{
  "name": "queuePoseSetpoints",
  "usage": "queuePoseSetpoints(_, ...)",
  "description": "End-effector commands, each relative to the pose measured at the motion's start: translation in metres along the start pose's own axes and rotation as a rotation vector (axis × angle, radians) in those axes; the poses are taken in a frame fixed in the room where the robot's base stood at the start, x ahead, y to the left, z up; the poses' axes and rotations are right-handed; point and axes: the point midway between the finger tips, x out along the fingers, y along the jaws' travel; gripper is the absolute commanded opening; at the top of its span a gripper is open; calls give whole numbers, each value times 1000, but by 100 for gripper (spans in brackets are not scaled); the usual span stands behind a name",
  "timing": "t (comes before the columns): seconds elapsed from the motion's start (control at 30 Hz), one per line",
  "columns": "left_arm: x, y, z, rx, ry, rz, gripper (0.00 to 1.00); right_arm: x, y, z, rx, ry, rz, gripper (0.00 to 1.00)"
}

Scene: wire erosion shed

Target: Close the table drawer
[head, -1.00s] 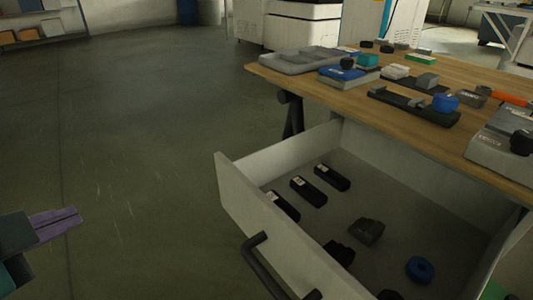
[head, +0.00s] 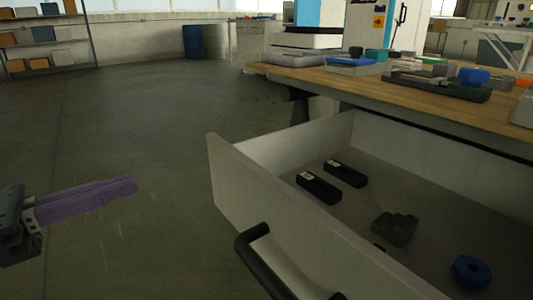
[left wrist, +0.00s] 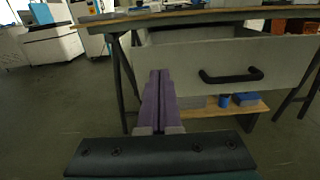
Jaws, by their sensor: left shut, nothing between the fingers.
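The table drawer (head: 285,222) is pulled far out from under the wooden table (head: 410,95). It has a pale front panel and a dark bar handle (head: 262,268). In it lie black blocks (head: 318,187), a dark stepped part (head: 395,229) and a blue ring (head: 471,271). My left gripper (head: 132,185), with purple fingers, is shut and empty, left of the drawer front and apart from it. In the left wrist view the fingers (left wrist: 160,75) point toward the left part of the drawer front (left wrist: 215,62), with the handle (left wrist: 231,76) to their right. My right gripper is out of view.
Parts and trays (head: 352,66) lie on the table top. A lower wooden shelf (left wrist: 225,109) under the drawer holds blue items. Open floor (head: 130,120) lies left of the drawer. Shelving (head: 45,45) and a blue barrel (head: 193,41) stand far back.

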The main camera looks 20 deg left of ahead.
Motion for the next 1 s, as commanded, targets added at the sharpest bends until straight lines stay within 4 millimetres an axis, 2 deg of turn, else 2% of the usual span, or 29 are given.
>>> queuePoseSetpoints(0.3, 70, 0, 1, -2, -6, 0, 0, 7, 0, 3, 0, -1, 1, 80)
queuePoseSetpoints(0.5, 102, 0, 0, -3, -4, 2, 0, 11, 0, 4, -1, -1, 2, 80)
queuePoseSetpoints(0.7, 116, 0, 0, -4, -1, 2, 0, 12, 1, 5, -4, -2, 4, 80)
queuePoseSetpoints(1.0, 117, 0, 0, -5, -1, 2, 0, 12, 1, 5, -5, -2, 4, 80)
